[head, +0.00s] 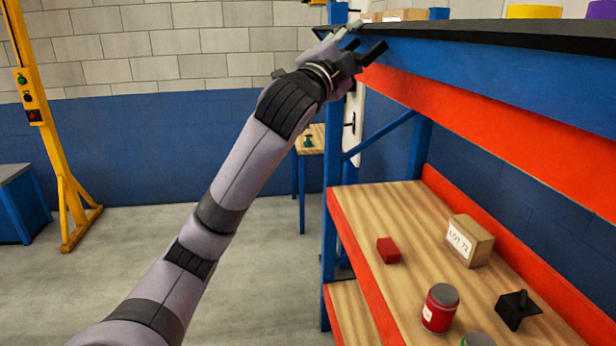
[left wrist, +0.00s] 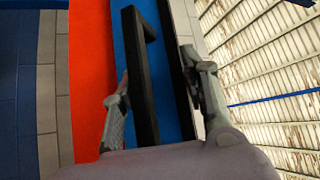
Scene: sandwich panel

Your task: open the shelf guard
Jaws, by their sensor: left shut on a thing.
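The shelf guard appears to be the long blue panel (head: 480,72) with a black upper edge, running along the upper shelf level at the right of the head view. In the left wrist view the blue panel (left wrist: 128,60) carries a black bar handle (left wrist: 143,85). My left gripper (head: 362,43) is at the panel's near-left end, arm stretched up. In the left wrist view my left gripper (left wrist: 155,78) has its fingers on both sides of the handle and is shut on it. The exact contact is partly hidden. My right gripper is in neither view.
A red beam (head: 480,128) runs below the blue panel. The lower wooden shelf (head: 375,205) holds a red block (head: 388,250), a labelled box (head: 469,240), a red jar (head: 440,308) and a black item (head: 517,310). A yellow post (head: 45,130) stands left; floor between is clear.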

